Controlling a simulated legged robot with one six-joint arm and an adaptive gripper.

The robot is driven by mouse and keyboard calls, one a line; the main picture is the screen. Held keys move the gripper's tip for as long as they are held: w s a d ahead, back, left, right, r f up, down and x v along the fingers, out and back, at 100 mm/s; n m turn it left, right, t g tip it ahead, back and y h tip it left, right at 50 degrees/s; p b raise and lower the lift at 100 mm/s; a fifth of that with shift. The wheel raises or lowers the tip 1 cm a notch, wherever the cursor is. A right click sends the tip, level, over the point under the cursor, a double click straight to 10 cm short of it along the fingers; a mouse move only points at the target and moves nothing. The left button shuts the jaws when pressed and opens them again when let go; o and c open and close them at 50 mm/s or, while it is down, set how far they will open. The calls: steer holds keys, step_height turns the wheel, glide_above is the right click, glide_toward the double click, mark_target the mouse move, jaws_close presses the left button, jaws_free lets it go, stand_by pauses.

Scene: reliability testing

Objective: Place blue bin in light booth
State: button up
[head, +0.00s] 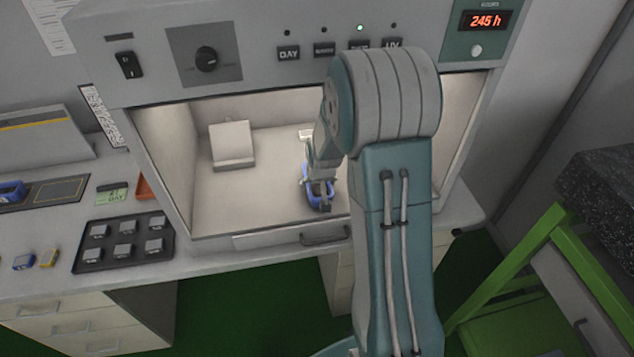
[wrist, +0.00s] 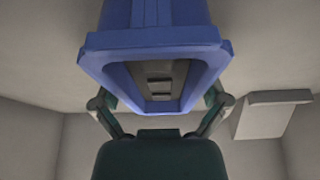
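The blue bin (head: 327,188) is inside the lit light booth (head: 267,205), right of centre near its front edge. My gripper (head: 318,178) reaches into the booth and is at the bin, partly hiding it in the head view. In the wrist view the blue bin (wrist: 158,48) fills the top middle, its open mouth towards the camera, with small grey shapes inside. The two fingers of my gripper (wrist: 160,100) lie against opposite sides of the bin. Whether the bin's base touches the booth floor is hard to tell.
A pale angled block (head: 232,145) stands in the booth's left half, and it also shows in the wrist view (wrist: 272,115). A dark tray of grey blocks (head: 125,243) is on the bench at left. A green frame (head: 515,265) stands at right.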

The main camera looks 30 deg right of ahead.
stand_by(0.3)
steer(key=v, duration=1.2)
steer(key=shift+w+a, duration=0.1)
steer(key=s+a+r+n, duration=0.1)
steer(key=s+a+r, duration=0.3)
steer(key=s, duration=0.3)
steer(key=s+a+r+n, duration=0.1)
steer(key=s+a+r, duration=0.3)
steer(key=s, duration=0.3)
steer(key=s+a+r+n+t+y, duration=0.1)
steer(key=s+a+r, duration=0.4)
steer(key=s, duration=0.2)
steer(key=shift+s, duration=0.15)
